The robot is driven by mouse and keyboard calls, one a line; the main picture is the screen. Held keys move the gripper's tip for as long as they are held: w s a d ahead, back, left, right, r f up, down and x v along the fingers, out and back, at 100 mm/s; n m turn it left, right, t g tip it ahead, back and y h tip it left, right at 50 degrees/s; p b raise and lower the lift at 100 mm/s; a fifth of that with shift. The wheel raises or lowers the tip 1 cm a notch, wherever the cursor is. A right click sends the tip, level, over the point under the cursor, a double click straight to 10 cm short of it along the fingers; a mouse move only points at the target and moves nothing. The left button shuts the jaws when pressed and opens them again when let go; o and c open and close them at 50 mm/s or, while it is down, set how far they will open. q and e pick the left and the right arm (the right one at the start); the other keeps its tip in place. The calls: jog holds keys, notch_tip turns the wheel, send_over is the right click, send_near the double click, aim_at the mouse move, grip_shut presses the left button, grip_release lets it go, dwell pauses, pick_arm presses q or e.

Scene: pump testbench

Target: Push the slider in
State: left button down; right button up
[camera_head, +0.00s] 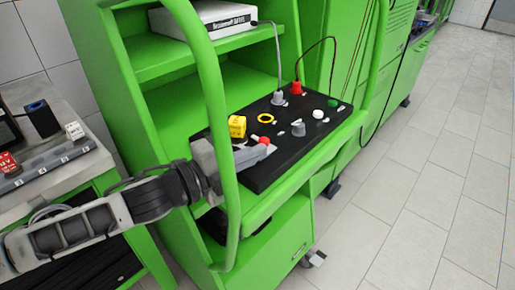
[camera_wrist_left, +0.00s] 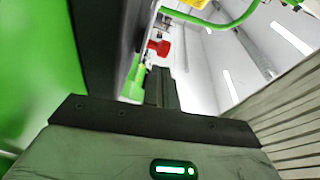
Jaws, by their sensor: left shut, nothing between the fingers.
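The black control panel (camera_head: 258,176) lies on the green bench. My left gripper (camera_head: 262,153) is over its near-left part, shut and empty. A small red knob (camera_head: 264,140) shows right at the fingertips; I cannot tell if they touch or if this knob belongs to the slider. In the left wrist view the dark shut fingers (camera_wrist_left: 161,88) point toward a red part (camera_wrist_left: 160,47). No slider track can be made out; the gripper may hide it. My right gripper is not in view.
A yellow block (camera_head: 237,126), a yellow ring (camera_head: 266,118), a grey knob (camera_head: 298,128) and a white button (camera_head: 318,114) stand on the panel. Cables rise from a grey plug (camera_head: 279,98) and a red plug (camera_head: 297,88). A green upright bar (camera_head: 222,120) passes in front of my arm.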

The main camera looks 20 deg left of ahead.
pick_arm(q)
jog(key=shift+w+d, duration=0.3)
jog(key=shift+w, duration=0.1)
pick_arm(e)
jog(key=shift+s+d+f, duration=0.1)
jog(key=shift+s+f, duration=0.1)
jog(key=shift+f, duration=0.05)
pick_arm(q)
jog(key=shift+w+a, duration=0.25)
jog(key=shift+a, duration=0.35)
jog(key=shift+w+a, duration=0.25)
jog(key=shift+a, duration=0.35)
jog(key=shift+w+a, duration=0.25)
jog(key=shift+a, duration=0.35)
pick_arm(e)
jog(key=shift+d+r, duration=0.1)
pick_arm(q)
jog(key=shift+s, duration=0.1)
